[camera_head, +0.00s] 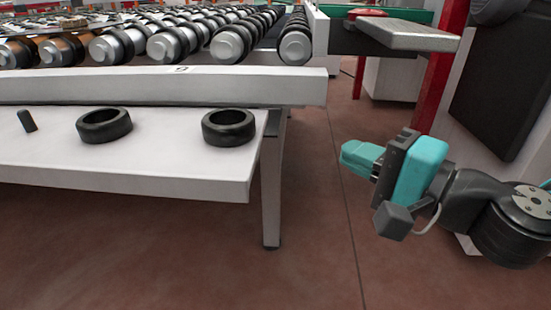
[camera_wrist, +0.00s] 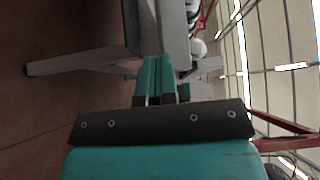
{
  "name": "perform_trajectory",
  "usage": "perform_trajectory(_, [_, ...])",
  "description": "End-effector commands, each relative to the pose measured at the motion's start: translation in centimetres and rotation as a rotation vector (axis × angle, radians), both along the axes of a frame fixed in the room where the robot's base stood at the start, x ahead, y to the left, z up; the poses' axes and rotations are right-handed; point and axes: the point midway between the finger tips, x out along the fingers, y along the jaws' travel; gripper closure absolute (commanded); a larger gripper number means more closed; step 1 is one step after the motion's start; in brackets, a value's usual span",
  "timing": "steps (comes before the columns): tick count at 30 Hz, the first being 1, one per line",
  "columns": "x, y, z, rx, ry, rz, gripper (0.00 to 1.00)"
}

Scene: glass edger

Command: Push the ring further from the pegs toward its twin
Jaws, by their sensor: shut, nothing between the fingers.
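Two black rings lie flat on the white table (camera_head: 150,175). The right ring (camera_head: 228,139) is near the table's right end, further from the peg. Its twin, the left ring (camera_head: 104,135), lies between it and a short dark peg (camera_head: 27,121). A clear gap separates the rings. My gripper (camera_head: 347,155) is off the table, to the right of its end, touching nothing. Its teal fingers are shut and empty, pointing left in the head view. In the wrist view the closed fingers (camera_wrist: 160,78) point toward the table structure; no ring or peg can be made out there.
A pale rail (camera_head: 160,86) runs behind the rings, with rows of rollers (camera_head: 230,44) beyond it. A table leg (camera_head: 271,190) stands below the right end. A red post (camera_head: 437,85) and grey panel (camera_head: 408,35) are behind my arm. Floor between table and gripper is clear.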

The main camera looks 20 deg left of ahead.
Motion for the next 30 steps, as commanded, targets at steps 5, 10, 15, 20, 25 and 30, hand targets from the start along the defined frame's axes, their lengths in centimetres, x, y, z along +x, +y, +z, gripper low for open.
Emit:
perform_trajectory(5, [0.8, 1.4, 0.4, 0.007, 0.010, -0.007, 1.00])
perform_trajectory(10, [2.2, 4.4, 0.6, 0.006, 0.006, -0.005, 1.00])
perform_trajectory(15, [3.8, 7.7, 0.5, 0.005, 0.003, -0.005, 1.00])
perform_trajectory(20, [3.9, 10.4, 0.2, 0.005, 0.006, -0.004, 1.00])
perform_trajectory(25, [3.3, 12.1, 0.1, 0.006, 0.007, -0.007, 1.00])
perform_trajectory(30, [3.1, 12.7, -0.1, 0.006, 0.006, -0.008, 1.00])
